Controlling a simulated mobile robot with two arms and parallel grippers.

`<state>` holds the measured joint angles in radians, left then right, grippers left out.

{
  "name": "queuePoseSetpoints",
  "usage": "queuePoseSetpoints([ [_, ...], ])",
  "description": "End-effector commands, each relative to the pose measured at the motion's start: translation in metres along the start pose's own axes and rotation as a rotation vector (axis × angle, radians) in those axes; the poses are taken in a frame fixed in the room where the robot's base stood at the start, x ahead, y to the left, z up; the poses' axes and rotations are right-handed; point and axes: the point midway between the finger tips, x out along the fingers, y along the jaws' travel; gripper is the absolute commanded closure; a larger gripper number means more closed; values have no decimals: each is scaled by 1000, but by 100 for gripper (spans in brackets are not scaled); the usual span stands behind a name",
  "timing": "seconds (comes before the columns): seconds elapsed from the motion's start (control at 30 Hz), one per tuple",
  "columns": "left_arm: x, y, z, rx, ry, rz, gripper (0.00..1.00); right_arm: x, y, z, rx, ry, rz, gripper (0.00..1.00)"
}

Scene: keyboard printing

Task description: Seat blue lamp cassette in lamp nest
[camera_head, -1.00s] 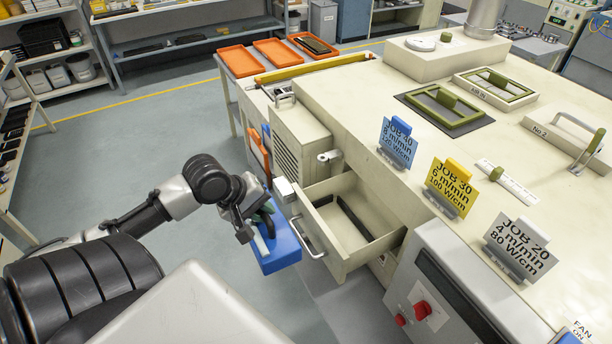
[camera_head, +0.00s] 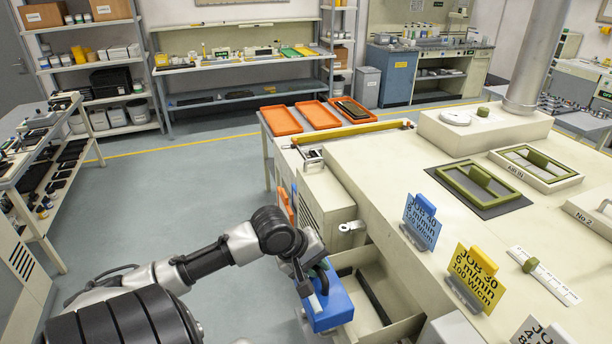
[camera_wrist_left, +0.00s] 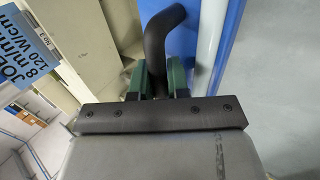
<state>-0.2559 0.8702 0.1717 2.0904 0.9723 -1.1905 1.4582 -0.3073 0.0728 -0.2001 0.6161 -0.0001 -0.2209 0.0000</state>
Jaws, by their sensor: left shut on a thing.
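The blue lamp cassette (camera_head: 331,303) hangs from my left gripper (camera_head: 316,274) in the head view, beside and partly in front of the open drawer (camera_head: 372,290). The gripper is shut on the cassette's dark handle (camera_wrist_left: 160,40), which shows between green finger pads in the left wrist view. The cassette's blue side (camera_wrist_left: 183,30) and a pale tube along it also show there. The drawer's inside is a pale frame with a dark-edged slot; the cassette and arm hide its near left part. I cannot tell whether the cassette touches the drawer. My right gripper is not in view.
A blue job card (camera_head: 422,222) and a yellow job card (camera_head: 474,278) stand on the cream machine top (camera_head: 400,180) right of the drawer. Orange and blue upright pieces stand left of the drawer. Orange trays (camera_head: 281,121) lie behind.

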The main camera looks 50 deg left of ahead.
Motion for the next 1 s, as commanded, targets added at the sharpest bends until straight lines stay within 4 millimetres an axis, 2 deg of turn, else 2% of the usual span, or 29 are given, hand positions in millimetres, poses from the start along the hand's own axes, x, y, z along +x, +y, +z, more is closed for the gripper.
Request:
queuePoseSetpoints([
  [0.2,11,18,-1,1,2,7,100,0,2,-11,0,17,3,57],
  [1.0,53,76,-1,1,1,7,100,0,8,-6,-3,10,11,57],
])
